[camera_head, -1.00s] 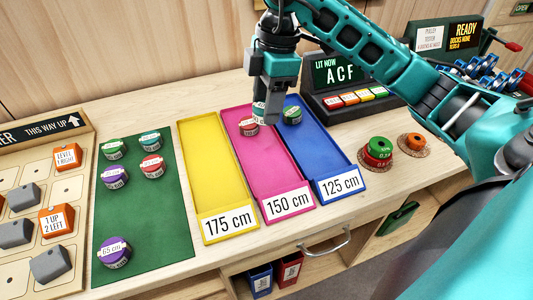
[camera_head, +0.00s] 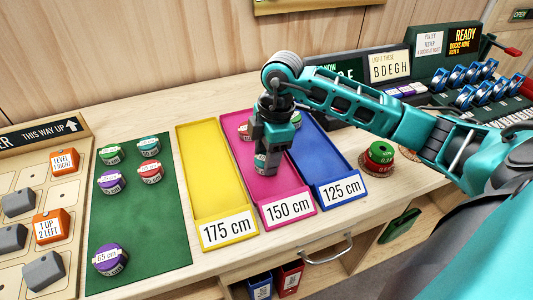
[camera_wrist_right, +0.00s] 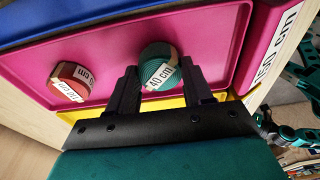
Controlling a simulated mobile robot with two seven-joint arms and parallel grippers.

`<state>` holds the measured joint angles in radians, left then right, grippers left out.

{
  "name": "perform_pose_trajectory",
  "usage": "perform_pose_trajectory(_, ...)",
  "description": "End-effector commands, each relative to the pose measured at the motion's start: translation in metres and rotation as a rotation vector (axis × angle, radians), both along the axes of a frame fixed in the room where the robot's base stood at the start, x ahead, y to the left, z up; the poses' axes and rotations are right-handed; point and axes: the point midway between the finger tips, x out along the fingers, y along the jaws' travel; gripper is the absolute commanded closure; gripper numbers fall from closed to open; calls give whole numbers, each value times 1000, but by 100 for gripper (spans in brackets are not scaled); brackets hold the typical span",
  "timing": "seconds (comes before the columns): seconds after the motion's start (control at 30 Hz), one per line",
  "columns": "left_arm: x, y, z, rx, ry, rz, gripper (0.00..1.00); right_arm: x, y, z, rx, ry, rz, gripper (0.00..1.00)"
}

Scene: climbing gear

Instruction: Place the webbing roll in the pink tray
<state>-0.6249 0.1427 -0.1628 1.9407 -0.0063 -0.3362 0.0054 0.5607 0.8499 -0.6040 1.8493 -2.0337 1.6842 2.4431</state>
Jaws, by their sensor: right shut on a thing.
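My right gripper (camera_head: 264,166) is over the middle of the pink tray (camera_head: 278,190), which is labelled 150 cm. It is shut on a teal-green webbing roll (camera_wrist_right: 158,64) with a white 40 cm label. The roll also shows below the fingers in the head view (camera_head: 261,164). It is inside the tray's outline, low over the floor; I cannot tell whether it touches. A red webbing roll (camera_wrist_right: 71,82) lies apart from it in the same tray and is partly hidden behind my gripper in the head view (camera_head: 244,131).
A yellow tray (camera_head: 208,165) and a blue tray (camera_head: 325,165) flank the pink one. A green roll (camera_head: 296,119) sits in the blue tray. A green mat (camera_head: 140,220) at left holds several rolls. Stacked green and red discs (camera_head: 380,155) stand at right.

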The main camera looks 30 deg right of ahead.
Motion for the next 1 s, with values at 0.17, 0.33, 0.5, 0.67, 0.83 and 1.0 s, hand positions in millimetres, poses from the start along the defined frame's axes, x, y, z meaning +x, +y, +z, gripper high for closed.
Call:
perform_pose_trajectory(0.17,-1,0,-2,0,2,0,57,0,0,-3,0,0,0,80)
perform_pose_trajectory(0.33,-1,0,-2,0,3,-1,57,0,0,-2,0,1,0,36)
perform_pose_trajectory(0.5,-1,0,-2,0,3,-1,57,0,0,-2,0,1,0,24)
perform_pose_trajectory(0.67,-1,0,-2,0,3,-1,57,0,0,-2,0,0,0,24)
perform_pose_trajectory(0.83,-1,0,1,0,3,-1,57,1,-1,9,1,-3,-1,24)
perform_pose_trajectory(1.0,-1,0,4,0,2,0,57,0,-6,41,0,-6,-1,24)
